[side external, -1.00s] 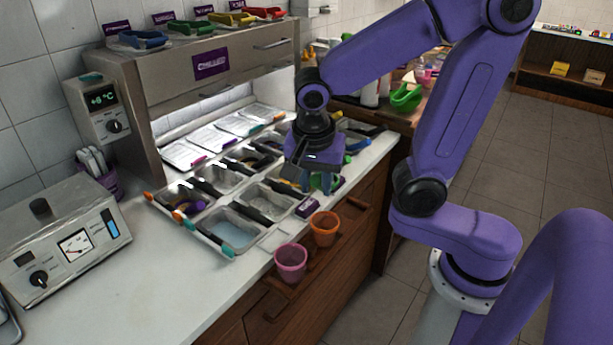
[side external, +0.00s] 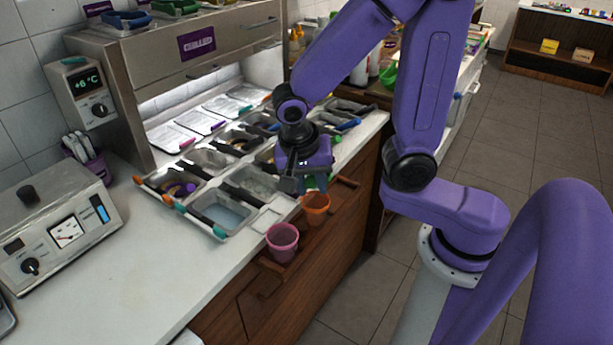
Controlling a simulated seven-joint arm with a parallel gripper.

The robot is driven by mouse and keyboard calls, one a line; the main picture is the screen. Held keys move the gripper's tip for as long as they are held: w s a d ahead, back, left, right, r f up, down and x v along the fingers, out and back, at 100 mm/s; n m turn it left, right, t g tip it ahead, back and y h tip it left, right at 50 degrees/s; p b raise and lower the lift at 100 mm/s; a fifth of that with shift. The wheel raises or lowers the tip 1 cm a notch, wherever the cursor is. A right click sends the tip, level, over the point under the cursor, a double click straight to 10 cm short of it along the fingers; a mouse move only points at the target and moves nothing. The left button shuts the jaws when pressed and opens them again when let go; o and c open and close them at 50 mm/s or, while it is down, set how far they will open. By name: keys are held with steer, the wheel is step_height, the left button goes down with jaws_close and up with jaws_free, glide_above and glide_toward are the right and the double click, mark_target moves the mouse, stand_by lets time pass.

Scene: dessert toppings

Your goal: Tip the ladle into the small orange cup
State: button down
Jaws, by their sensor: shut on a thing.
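The small orange cup (side external: 315,208) stands upright on the wooden ledge at the counter's front, to the right of a pink cup (side external: 282,242). My gripper (side external: 317,183) is just above and behind the orange cup, pointing down, close to its rim. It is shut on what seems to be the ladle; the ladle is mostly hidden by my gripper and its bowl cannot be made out. The inside of the orange cup looks dark, and its contents cannot be told.
Metal topping trays (side external: 222,212) with several dark-handled utensils fill the counter behind and left of my gripper. A steel cabinet (side external: 190,62) rises behind them. A control box (side external: 62,235) stands at left. The front left counter is clear.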

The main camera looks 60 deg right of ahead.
steer(key=n+g+h, duration=0.1)
steer(key=n, duration=0.1)
steer(key=s+f+n+g+h, duration=0.1)
steer(key=n+h, duration=0.1)
steer(key=s+d+n+g+h, duration=0.1)
steer(key=n+h, duration=0.1)
steer(key=n, duration=0.1)
steer(key=shift+f, duration=0.2)
steer(key=n+h, duration=0.4)
steer(key=n, duration=0.1)
steer(key=w+a+n+h, duration=0.1)
steer(key=n+h, duration=0.2)
steer(key=shift+w+f, duration=0.1)
steer(key=shift+f, duration=0.15)
steer(key=n+t+h, duration=0.1)
steer(key=n, duration=0.1)
steer(key=n+t+h, duration=0.1)
steer(key=n, duration=0.2)
steer(key=a+n+t+h, duration=0.1)
steer(key=n, duration=0.2)
steer(key=shift+w+a+r+t, duration=0.1)
steer(key=shift+w+r+t, duration=0.05)
steer(key=shift+w+t, duration=0.2)
steer(key=shift+m, duration=0.3)
stand_by(0.3)
